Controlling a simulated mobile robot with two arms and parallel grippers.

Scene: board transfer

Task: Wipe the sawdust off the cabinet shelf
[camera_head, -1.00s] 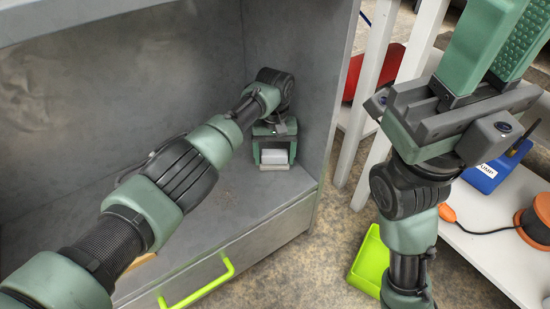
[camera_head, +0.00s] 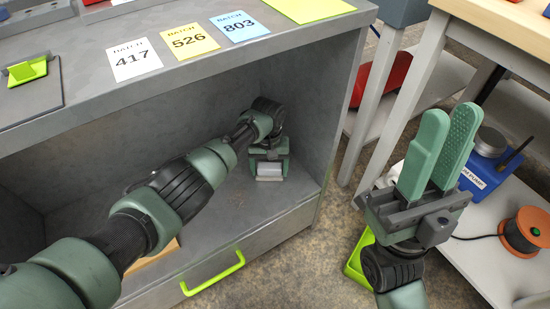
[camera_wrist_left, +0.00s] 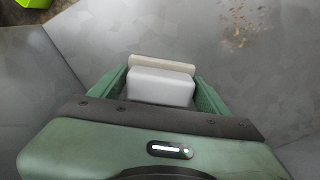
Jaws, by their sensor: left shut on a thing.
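My left gripper (camera_head: 269,170) reaches into the open grey cabinet and is shut on a white block with a pale base (camera_head: 269,172), near the right inner wall. In the left wrist view the white block (camera_wrist_left: 161,87) sits between the green fingers. The block is at or just above the cabinet shelf (camera_head: 225,213); I cannot tell if it touches. Tan sawdust (camera_wrist_left: 240,25) lies on the grey surface at upper right in the left wrist view. In the head view it is only faint. My right gripper (camera_head: 451,115) is raised outside the cabinet, open and empty, fingers upward.
Batch cards (camera_head: 190,41) and a clipboard (camera_head: 32,87) lie on the cabinet top. A drawer with a green handle (camera_head: 213,274) is below the shelf. A tan piece (camera_head: 155,257) is partly behind my left arm. A white-legged table (camera_head: 384,110), blue box (camera_head: 484,174) and orange reel (camera_head: 527,230) stand at right.

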